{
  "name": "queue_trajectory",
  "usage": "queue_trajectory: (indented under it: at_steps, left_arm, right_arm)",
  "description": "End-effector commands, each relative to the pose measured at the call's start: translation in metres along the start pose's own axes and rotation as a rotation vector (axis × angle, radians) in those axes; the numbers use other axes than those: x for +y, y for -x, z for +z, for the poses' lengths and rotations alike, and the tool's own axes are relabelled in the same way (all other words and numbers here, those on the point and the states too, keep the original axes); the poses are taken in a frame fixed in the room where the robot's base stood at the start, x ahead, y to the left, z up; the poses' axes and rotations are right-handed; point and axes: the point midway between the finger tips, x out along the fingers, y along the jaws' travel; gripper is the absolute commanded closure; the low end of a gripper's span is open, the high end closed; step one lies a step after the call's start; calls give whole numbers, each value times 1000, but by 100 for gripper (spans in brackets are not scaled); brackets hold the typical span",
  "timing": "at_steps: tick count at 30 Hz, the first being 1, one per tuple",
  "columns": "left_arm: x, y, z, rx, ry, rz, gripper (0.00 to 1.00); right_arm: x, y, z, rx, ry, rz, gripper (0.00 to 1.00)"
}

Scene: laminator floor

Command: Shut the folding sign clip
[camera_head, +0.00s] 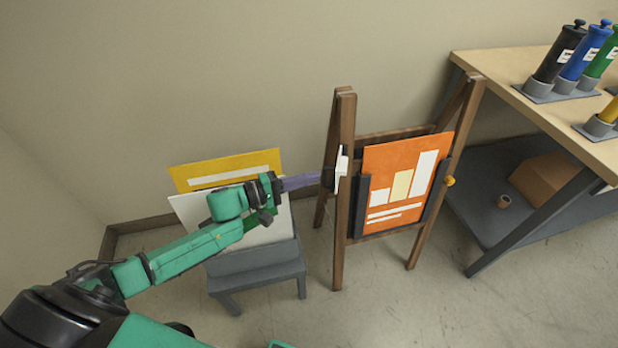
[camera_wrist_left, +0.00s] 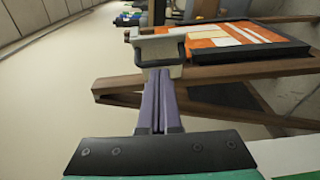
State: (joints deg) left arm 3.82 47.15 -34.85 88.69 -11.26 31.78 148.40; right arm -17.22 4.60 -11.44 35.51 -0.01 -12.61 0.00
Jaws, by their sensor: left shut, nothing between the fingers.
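The folding sign is a wooden A-frame (camera_head: 346,130) with an orange poster board (camera_head: 380,186) in black side holders. A pale clip part (camera_head: 341,166) sits on its left upright. In the left wrist view, the pale clip (camera_wrist_left: 158,48) shows as a handle-like piece beside the orange board (camera_wrist_left: 225,38). My left gripper (camera_head: 325,180) reaches in from the left with its purple fingers shut and empty. In the left wrist view its fingertips (camera_wrist_left: 157,78) are right at the clip's near side; whether they touch cannot be told. My right gripper is not in view.
A grey stool (camera_head: 258,265) holding white and yellow boards (camera_head: 235,167) stands left of the sign, under my left arm. A wooden-topped table (camera_head: 535,108) with several coloured cylinders stands to the right. The floor in front of the sign is clear.

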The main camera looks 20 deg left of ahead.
Motion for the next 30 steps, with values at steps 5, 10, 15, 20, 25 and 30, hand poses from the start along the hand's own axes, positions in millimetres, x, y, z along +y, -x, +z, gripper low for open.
queue_trajectory:
  at_steps: [5, 10, 15, 20, 25, 30]
  left_arm:
    - [0, 0, 0, 0, 0, 0, 100]
    - [1, 0, 1, 3, 0, 0, 100]
    - [3, -3, 4, 26, 2, 0, 100]
    - [2, -5, 5, 46, 1, -1, 100]
    - [2, -7, 7, 65, 1, -2, 100]
    - [4, -10, 9, 88, 2, -3, 100]
  right_arm:
    - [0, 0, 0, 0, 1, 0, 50]
    - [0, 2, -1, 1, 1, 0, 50]
    - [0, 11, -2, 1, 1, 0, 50]
    - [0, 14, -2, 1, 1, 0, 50]
    - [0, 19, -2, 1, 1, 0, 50]
    - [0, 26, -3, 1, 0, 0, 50]
